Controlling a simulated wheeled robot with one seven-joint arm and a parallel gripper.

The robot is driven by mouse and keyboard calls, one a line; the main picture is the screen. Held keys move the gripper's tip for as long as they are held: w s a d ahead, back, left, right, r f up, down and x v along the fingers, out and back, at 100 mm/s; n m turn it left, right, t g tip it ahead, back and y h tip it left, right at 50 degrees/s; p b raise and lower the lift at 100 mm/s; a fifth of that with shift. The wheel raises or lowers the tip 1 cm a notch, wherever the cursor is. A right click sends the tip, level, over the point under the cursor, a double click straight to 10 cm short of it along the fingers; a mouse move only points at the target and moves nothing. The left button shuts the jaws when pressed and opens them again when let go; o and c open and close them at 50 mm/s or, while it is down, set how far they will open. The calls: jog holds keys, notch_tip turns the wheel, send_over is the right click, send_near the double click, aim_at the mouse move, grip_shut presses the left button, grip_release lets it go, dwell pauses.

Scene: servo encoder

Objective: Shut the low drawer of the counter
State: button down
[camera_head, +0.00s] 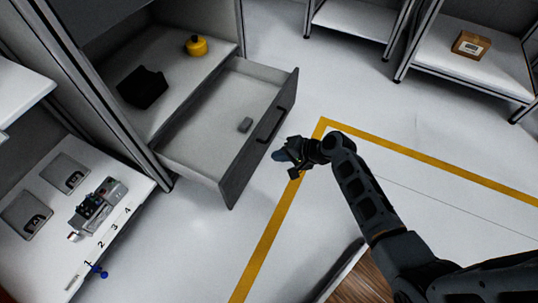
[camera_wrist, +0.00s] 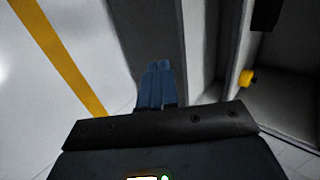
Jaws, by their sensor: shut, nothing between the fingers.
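The low drawer (camera_head: 222,124) of the counter stands pulled out, with its dark front panel (camera_head: 250,150) facing right and a dark bar handle (camera_head: 269,124) on it. In the wrist view my blue fingers (camera_wrist: 155,84) are together and empty, beside a grey panel surface. The handle is not clearly seen in the wrist view.
Above the drawer, the counter shelf (camera_head: 185,85) holds a yellow object (camera_head: 196,46) and a black object (camera_head: 142,88). A white table (camera_head: 115,185) with devices stands at the left. Shelving with a cardboard box (camera_head: 470,45) is at the back right. The floor between is clear, with yellow tape (camera_head: 265,245).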

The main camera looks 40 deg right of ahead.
aim_at(245, 154)
jog(key=shift+w+a+r+b+x, duration=0.1)
jog(key=shift+w+r+b+x, duration=0.5)
jog(key=shift+x, duration=1.3)
jog(key=shift+s+a+r+b+x, duration=0.1)
jog(key=shift+b+x, duration=0.85)
jog(key=shift+x, duration=0.95)
jog(key=shift+w+a+r+b+x, duration=0.15)
jog(key=shift+w+r+b+x, duration=0.45)
jog(key=shift+x, duration=1.3)
jog(key=shift+s+f, duration=0.2)
jog(key=shift+f, duration=0.05)
